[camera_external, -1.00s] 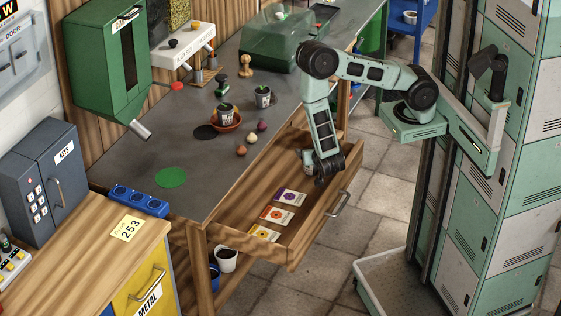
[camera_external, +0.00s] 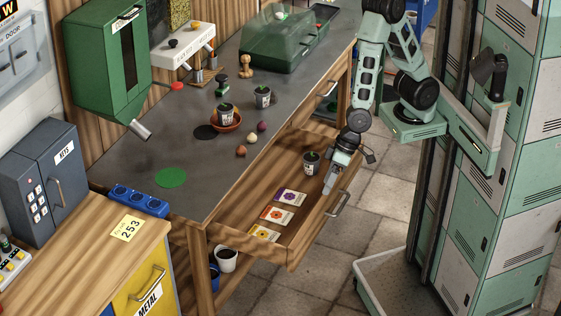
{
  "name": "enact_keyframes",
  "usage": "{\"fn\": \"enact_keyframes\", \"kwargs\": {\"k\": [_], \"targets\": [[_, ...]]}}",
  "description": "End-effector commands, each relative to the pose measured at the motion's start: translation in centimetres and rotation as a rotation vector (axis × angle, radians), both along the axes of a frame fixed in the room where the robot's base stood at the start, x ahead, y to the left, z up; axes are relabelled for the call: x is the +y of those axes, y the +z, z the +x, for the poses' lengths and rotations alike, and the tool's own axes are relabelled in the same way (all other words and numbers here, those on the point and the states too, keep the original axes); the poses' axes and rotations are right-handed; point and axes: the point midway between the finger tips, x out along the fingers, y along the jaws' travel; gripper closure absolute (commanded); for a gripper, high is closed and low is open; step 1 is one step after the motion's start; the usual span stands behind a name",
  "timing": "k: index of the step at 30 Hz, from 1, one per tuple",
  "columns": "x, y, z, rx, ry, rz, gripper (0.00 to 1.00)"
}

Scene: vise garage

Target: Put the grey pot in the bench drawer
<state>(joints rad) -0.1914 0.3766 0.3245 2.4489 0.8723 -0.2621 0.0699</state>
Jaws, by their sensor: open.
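A small grey pot (camera_external: 312,165) with a green seedling and a pale label stands upright in the open bench drawer (camera_external: 262,205), towards its far end. My gripper (camera_external: 332,182) is just right of the pot, low near the drawer's front panel. It is open and looks apart from the pot, with nothing seen between its fingers. Two similar potted seedlings are on the bench: one pot (camera_external: 226,113) in a terracotta saucer and another pot (camera_external: 263,98) to its right.
Several seed packets (camera_external: 278,214) lie in the near part of the drawer. A drawer handle (camera_external: 339,204) juts from its front. Small bulbs (camera_external: 241,151) lie near the bench edge. A green clear-lidded box (camera_external: 285,45) stands farther back. Lockers (camera_external: 470,180) stand at right.

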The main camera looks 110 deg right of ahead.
Motion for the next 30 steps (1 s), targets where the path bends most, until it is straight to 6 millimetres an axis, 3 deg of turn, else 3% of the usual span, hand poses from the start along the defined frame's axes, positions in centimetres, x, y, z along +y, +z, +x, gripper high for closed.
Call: {"fn": "enact_keyframes", "kwargs": {"k": [1, 3, 5, 9, 12, 18, 30], "targets": [[2.5, 1.9, -2.3, 0.017, 0.172, 0.013, 0.23], [4.8, 3.8, -6.4, 0.068, 0.415, -0.001, 0.23], [5.5, 5.0, -10.0, 0.113, 0.604, -0.041, 0.23], [4.1, 7.0, -16.5, 0.212, 0.939, -0.188, 0.23], [2.4, 7.8, -19.0, 0.265, 1.076, -0.288, 0.23], [0.7, 8.4, -20.6, 0.308, 1.163, -0.372, 0.23], [0.7, 8.4, -20.6, 0.309, 1.161, -0.370, 0.23]]}}
